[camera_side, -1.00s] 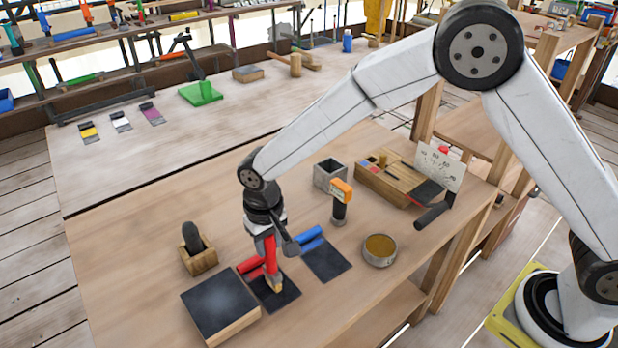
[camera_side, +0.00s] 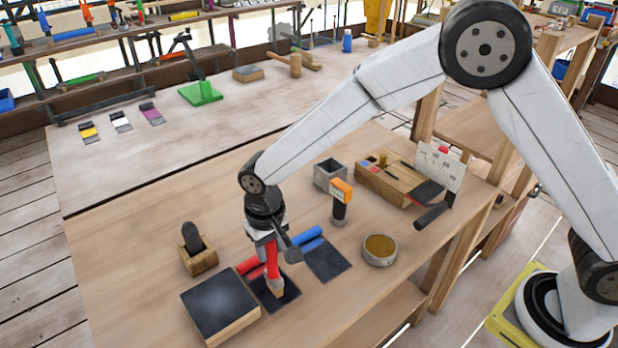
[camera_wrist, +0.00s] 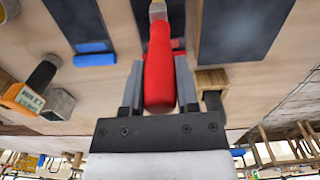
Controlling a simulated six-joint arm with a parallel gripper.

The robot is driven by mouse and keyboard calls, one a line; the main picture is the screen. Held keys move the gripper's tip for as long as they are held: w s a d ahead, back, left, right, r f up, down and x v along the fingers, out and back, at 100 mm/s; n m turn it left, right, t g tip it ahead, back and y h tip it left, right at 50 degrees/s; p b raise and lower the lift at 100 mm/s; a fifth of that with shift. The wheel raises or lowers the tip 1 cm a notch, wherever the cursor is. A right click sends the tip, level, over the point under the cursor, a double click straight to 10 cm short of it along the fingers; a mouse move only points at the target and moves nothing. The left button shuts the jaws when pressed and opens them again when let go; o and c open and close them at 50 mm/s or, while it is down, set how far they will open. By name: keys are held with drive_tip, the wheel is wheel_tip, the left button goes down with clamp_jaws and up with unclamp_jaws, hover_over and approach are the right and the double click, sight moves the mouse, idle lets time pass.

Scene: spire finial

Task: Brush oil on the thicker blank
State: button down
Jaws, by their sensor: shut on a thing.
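My gripper (camera_wrist: 160,92) is shut on a red-handled brush (camera_wrist: 160,65), which also shows in the side view (camera_side: 271,262). The brush points down, its pale bristles low over the dark sheet with the red roll (camera_side: 266,302). They seem to touch it, but I cannot be sure. A second dark sheet (camera_side: 328,263) with a blue roll (camera_side: 307,234) lies to its right; it shows in the wrist view too (camera_wrist: 82,20). I cannot tell which sheet is thicker. A round tin with amber contents (camera_side: 380,250) stands further right.
A dark-topped block (camera_side: 220,303) is close left of the brush. A wooden holder with a dark handle (camera_side: 198,258), an orange-headed tool (camera_side: 340,202), a grey square pot (camera_side: 330,173) and a wooden tray (camera_side: 385,184) stand around.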

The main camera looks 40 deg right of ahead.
drive_tip(key=shift+a, duration=2)
drive_tip(key=shift+s+d, duration=0.65)
drive_tip(key=shift+d, duration=3.4)
wheel_tip(320, 180, up, 8)
